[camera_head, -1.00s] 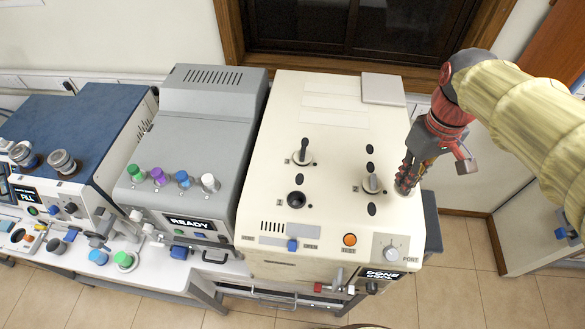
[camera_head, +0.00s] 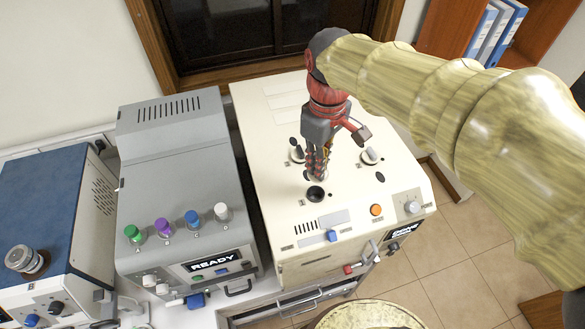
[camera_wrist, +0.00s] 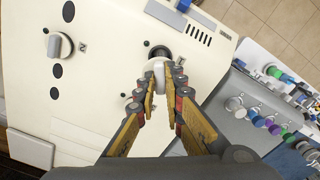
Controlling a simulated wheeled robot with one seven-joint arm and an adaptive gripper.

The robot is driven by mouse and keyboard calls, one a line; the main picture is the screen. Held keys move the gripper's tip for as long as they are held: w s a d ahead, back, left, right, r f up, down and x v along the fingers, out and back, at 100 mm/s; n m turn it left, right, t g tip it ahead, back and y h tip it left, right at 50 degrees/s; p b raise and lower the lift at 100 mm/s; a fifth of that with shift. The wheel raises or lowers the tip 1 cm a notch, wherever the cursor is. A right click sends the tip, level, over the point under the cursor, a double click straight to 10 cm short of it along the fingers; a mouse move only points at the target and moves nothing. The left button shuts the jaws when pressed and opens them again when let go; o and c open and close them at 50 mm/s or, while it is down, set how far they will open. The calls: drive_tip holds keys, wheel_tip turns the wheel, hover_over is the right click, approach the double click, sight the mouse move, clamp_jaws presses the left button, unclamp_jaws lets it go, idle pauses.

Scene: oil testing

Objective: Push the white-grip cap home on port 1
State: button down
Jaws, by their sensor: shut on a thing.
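The cream machine (camera_head: 283,226) fills the middle of the head view. On its top, a dark open port (camera_head: 316,194) shows in front of my gripper (camera_head: 317,176); the port's number is not legible. My gripper points down and is shut on a pale cap. In the wrist view the cap (camera_wrist: 159,70) sits between the fingertips, partly overlapping the dark port (camera_wrist: 162,52). The cap appears just behind and above the hole, not in it. The held cap's grip is mostly hidden by the fingers.
A cap with a pale grip (camera_head: 370,155) sits to the right on the machine top. Another capped fitting (camera_head: 297,152) is close behind my gripper on the left. An orange button (camera_head: 376,210) and a dial (camera_head: 412,207) are at the front. The grey machine (camera_head: 175,190) stands at left.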

sight(318, 181)
drive_tip(key=shift+f+b, duration=2.15)
drive_tip(key=shift+f, duration=1.05)
drive_tip(key=shift+f, duration=0.15)
drive_tip(key=c, duration=1.9)
unclamp_jaws()
drive_tip(key=o, duration=0.4)
drive_tip(key=shift+o, duration=0.8)
